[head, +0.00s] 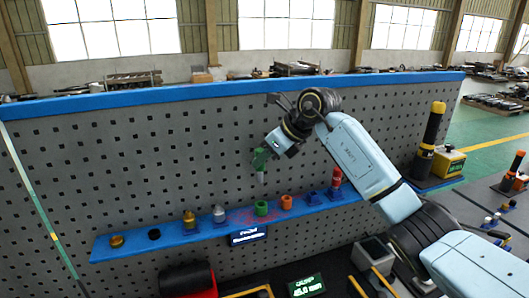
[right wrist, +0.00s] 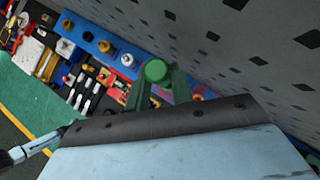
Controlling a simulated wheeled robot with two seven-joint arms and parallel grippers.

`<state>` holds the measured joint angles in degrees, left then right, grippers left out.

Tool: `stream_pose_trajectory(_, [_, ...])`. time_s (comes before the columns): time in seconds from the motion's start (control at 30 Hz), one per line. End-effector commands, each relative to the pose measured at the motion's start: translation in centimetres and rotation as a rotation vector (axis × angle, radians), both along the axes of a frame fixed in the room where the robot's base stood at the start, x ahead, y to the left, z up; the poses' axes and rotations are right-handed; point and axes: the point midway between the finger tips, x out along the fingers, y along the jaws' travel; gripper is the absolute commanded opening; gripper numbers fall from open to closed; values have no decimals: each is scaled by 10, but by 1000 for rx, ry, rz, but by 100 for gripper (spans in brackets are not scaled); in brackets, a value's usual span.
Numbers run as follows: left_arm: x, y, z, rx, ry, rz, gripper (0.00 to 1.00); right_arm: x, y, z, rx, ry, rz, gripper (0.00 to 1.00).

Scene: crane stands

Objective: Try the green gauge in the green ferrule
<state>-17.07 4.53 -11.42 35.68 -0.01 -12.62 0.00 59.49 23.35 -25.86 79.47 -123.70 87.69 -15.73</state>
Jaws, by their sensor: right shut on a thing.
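The green gauge (head: 260,158) is in my right gripper (head: 265,155), a pale tip pointing down below it. In the right wrist view the gauge's round green top (right wrist: 155,71) shows between the fingers of my right gripper (right wrist: 158,82). The gripper is shut on it. The green ferrule (head: 261,208) stands upright on the blue shelf (head: 210,231). The gauge is above the ferrule with a clear gap between them, nearly in line with it in the head view. The ferrule is not clear in the right wrist view. My left gripper is not in view.
An orange ferrule (head: 286,202) stands just right of the green one, and a silver piece (head: 219,214) stands left. A red gauge (head: 336,179) stands upright farther right, beside an empty-looking blue holder (head: 314,198). The pegboard (head: 130,160) rises close behind the shelf.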

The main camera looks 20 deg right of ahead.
Motion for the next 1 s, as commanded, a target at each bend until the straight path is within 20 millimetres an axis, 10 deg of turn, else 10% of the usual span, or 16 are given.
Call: stream_pose_trajectory(1.0, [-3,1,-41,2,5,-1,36,-2,-1,-56,0,-4,-28,0])
